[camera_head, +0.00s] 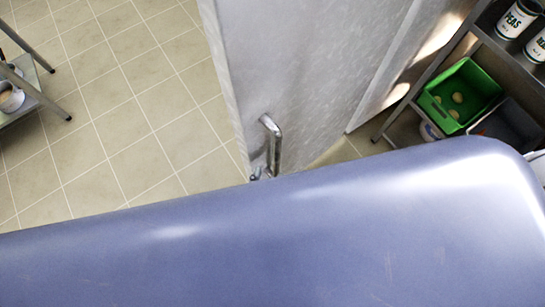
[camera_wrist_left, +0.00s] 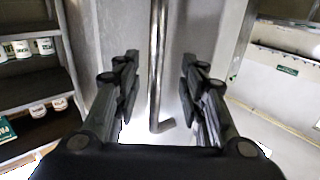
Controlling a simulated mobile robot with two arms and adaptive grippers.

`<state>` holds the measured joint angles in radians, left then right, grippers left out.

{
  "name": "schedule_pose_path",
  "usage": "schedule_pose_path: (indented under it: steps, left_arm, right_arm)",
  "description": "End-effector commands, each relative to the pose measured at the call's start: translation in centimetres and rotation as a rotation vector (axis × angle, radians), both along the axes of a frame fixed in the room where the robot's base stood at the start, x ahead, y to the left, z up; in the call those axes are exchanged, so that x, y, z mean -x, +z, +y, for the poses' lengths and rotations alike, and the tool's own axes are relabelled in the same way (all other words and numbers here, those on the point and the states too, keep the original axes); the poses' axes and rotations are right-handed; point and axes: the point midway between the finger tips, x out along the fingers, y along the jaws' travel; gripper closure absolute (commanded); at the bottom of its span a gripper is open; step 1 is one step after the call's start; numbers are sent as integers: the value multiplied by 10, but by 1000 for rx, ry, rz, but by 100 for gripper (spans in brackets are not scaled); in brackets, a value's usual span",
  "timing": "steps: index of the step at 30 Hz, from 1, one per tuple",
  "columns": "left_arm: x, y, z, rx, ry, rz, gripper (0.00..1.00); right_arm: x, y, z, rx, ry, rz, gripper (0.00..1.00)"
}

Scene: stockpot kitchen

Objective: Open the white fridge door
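The white fridge door (camera_head: 300,75) stands upright in the middle of the head view, with a metal bar handle (camera_head: 272,140) low on it. In the left wrist view the handle (camera_wrist_left: 157,70) is an upright bar with a bent lower end. My left gripper (camera_wrist_left: 159,75) is open, with one finger on each side of the bar and a visible gap on both sides. In the head view only a small part of this gripper shows by the handle's lower end. My right gripper is not in view. I cannot tell whether the door is ajar.
A metal shelf at the right holds a green crate (camera_head: 459,96), a dark crate (camera_head: 510,130) and cans (camera_head: 516,20). A metal-legged stand (camera_head: 35,85) is at the far left. Tiled floor (camera_head: 130,100) left of the door is clear. My own body blocks the lower head view.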

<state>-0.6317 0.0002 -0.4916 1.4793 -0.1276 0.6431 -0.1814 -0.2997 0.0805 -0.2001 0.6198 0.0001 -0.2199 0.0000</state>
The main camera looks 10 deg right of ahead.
Motion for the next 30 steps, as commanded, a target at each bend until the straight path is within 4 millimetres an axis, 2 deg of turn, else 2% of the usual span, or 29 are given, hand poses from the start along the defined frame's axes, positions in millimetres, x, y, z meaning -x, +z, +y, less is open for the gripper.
schedule_pose_path:
  steps: [3,9,30]
  left_arm:
    - [21,-1,12,-1,0,3,62]
    - [39,0,23,0,2,1,62]
    - [43,-3,25,-3,1,5,62]
  right_arm:
    - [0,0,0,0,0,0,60]
    - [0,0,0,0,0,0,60]
    - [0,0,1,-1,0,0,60]
